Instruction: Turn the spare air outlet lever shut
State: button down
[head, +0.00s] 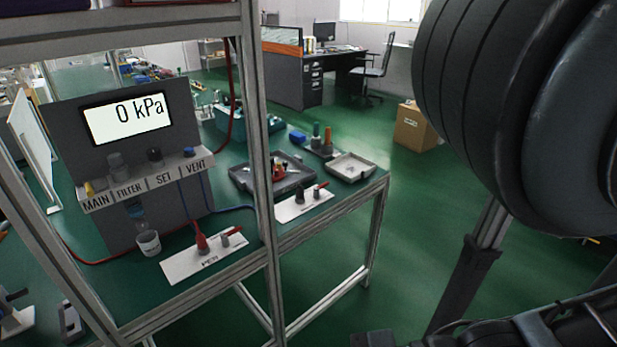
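Two white plates with red levers lie on the green bench top, and their labels are too small to read, so I cannot tell which is the spare outlet. The near plate (190,263) carries a red cone-shaped fitting (201,244) and a red lever (232,232) on a grey body. The far plate (290,211) carries a dark fitting (300,196) and a red lever (322,186). Both levers look slanted; I cannot tell open from shut. My gripper is not in view; dark parts of my arm fill the right side.
A gauge panel (75,125) reads 0 kPa above knobs marked MAIN, FILTER, SET and VENT. A frame post (262,130) stands before the bench. A cup (148,243), grey tray (240,180) and smaller tray (350,168) share the bench. Green floor is open to the right.

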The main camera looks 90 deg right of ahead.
aim_at(316, 189)
jog(key=z, duration=2.05)
jog(key=k+j+z, duration=0.15)
jog(key=k+j, duration=0.1)
jog(key=k, duration=0.1)
